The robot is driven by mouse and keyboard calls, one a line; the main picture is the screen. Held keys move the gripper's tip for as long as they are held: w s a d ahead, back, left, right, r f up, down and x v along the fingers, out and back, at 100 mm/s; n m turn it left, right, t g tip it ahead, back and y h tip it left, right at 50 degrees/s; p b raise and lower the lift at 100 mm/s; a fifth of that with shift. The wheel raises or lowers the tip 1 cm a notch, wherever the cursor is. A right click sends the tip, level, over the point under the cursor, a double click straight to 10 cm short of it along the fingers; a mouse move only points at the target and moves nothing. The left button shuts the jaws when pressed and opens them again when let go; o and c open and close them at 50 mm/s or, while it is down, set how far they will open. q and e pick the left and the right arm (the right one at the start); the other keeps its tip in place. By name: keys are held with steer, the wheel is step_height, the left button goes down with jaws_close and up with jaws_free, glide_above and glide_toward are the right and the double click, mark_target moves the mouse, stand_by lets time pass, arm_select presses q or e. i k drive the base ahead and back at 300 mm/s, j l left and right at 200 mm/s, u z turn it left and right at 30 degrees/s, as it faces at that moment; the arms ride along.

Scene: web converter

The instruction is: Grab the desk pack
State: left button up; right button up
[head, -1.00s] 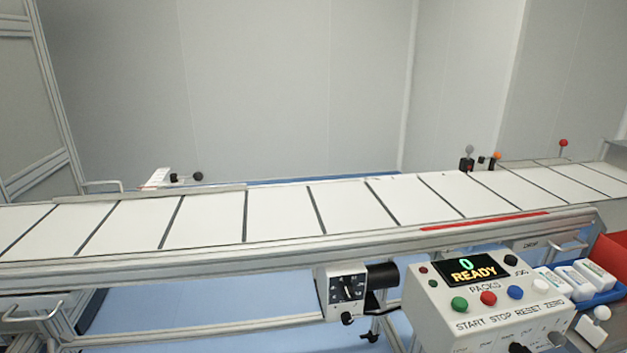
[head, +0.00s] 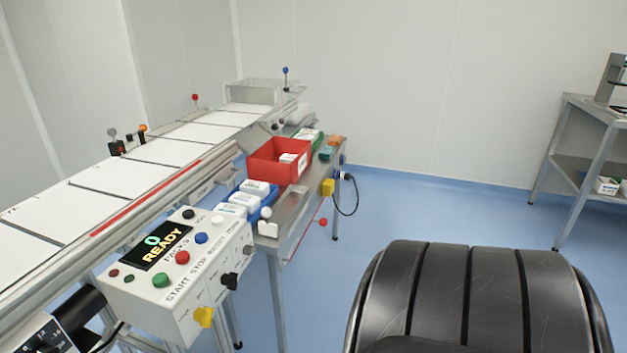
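Several small white packs stand in a blue tray (head: 268,203) on the steel side table beside the conveyor. The nearest white pack (head: 232,210) and the rear white pack (head: 255,188) show pale tops; I cannot tell which one is the desk pack. More white packs (head: 289,158) lie in a red bin (head: 266,164) behind the tray. Neither of my grippers is in the head view.
The conveyor (head: 155,152) runs along the left. A control box (head: 172,262) reading "0 READY" stands in front of the side table (head: 296,205). A black ribbed seat-like shape (head: 475,290) fills the lower right. A steel rack (head: 585,135) stands far right. Blue floor is open between.

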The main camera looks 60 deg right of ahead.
mark_target(261, 189)
steer(key=z, duration=1.6)
